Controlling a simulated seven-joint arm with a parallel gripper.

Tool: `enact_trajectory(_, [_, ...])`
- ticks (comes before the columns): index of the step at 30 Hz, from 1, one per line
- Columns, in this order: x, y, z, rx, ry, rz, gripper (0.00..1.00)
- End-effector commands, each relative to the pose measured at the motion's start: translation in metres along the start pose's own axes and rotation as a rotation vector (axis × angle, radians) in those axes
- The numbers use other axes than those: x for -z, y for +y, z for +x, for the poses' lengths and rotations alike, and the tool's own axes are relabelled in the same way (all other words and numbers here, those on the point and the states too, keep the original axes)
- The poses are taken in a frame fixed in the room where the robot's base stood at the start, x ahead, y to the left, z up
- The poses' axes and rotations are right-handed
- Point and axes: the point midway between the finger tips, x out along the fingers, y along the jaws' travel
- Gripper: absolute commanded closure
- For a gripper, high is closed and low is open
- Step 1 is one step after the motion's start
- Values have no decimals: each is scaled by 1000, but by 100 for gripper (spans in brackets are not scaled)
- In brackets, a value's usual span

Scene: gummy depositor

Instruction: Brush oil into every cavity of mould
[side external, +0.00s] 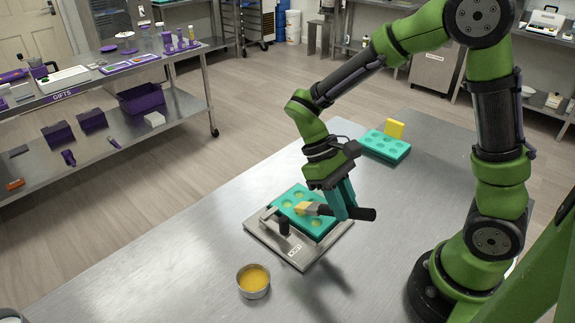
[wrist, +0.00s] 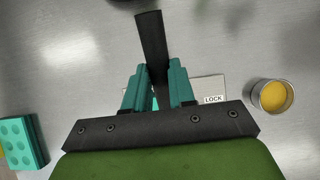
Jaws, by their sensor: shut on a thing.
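The teal mould (side external: 318,225) sits in a grey metal fixture marked LOCK (side external: 291,252) on the steel table. Its visible cavities look yellowish-green; some are hidden. My gripper (side external: 344,203), with teal fingers, is shut on the black handle of a brush (side external: 366,214) above the mould. The brush lies nearly level, its pale yellow bristles over the mould's middle; I cannot tell if they touch.
A second teal mould (side external: 383,147) lies at the back of the table with a yellow block (side external: 395,129) beside it. A dark post (side external: 284,229) stands on the fixture. A shelf unit (side external: 100,88) stands apart behind.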

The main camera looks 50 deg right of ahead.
Motion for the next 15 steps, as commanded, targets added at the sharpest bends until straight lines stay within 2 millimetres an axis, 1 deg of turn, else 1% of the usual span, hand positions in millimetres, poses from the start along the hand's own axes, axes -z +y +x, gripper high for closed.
enact_trajectory(15, [-16, 0, 9, 0, -6, 0, 100])
